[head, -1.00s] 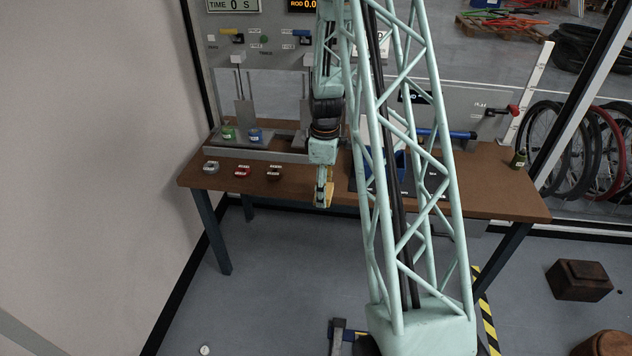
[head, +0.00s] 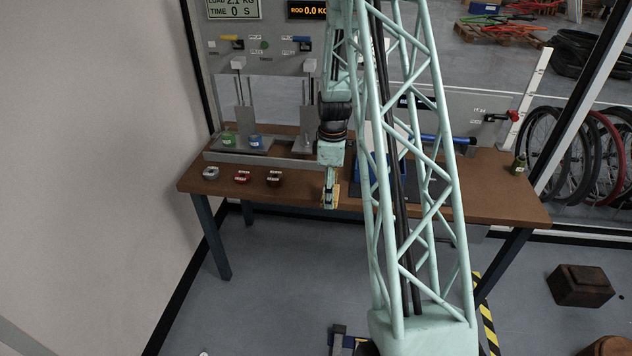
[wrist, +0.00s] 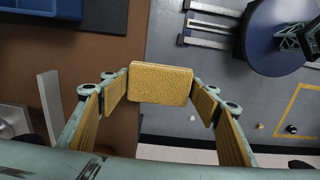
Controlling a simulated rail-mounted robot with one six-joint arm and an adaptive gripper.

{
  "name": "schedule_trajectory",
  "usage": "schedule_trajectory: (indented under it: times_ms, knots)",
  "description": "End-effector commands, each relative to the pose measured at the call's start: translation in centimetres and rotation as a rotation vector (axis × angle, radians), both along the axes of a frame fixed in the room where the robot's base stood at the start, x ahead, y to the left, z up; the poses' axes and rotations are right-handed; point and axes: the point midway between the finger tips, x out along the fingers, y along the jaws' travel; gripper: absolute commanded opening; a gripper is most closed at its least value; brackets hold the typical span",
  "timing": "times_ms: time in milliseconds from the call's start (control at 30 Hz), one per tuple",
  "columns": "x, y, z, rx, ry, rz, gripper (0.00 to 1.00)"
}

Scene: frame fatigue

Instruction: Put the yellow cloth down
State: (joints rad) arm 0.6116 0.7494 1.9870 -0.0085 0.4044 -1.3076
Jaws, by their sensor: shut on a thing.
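The yellow cloth (wrist: 160,84) is a small textured block-like pad in the wrist view, held between the two fingertips of my gripper (wrist: 160,92). In the head view my gripper (head: 330,197) points down at the front edge of the brown workbench (head: 300,199), with a bit of yellow showing at its tip. In the wrist view the cloth overlaps the line between the bench top and the grey floor. My gripper is shut on the cloth. The cloth's underside is hidden.
Several small weights, including a red one (head: 242,177), lie on the bench left of my gripper. Green and blue pieces (head: 228,138) stand on a grey rig behind them. A blue container (head: 366,168) is partly hidden behind my lattice column. Bare bench lies between.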

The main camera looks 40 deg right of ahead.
Motion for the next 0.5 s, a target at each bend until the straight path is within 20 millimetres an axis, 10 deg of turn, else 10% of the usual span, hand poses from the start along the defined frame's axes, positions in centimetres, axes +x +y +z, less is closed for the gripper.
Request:
schedule_trajectory:
  times_ms: [500]
  knots:
    - [7.9, -2.8, -0.9, -0.001, -0.001, 0.000, 0.46]
